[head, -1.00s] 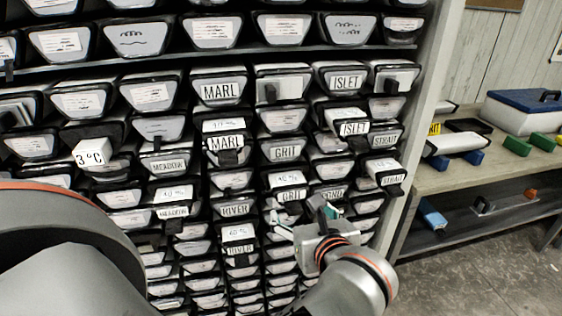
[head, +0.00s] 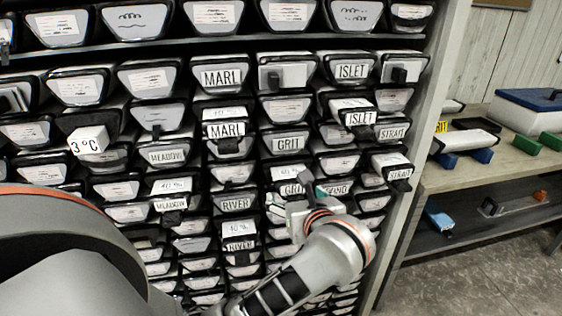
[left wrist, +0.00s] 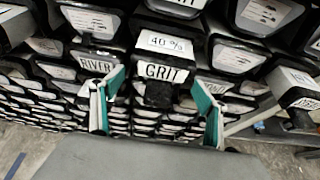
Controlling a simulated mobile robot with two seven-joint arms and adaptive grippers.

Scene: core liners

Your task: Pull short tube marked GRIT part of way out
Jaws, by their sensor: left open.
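The short tube marked GRIT (left wrist: 167,72) sticks out of the rack in the left wrist view, with a 40 % label on its top and a black pull (left wrist: 158,95) under its front. In the head view, its GRIT front (head: 290,189) is partly covered by my left gripper (head: 296,206). My left gripper is open in the left wrist view (left wrist: 158,84). Its green-lined fingers stand on either side of the tube's front and pull, with gaps on both sides. I cannot tell how deep they reach. My right gripper is not in view.
Another GRIT front (head: 288,143) sits directly above. A RIVER tube (head: 237,205) is at left and a STRAIT tube (head: 391,164) sticks out at right. The rack's side post (head: 418,150) and a bench (head: 470,172) with boxes stand further right.

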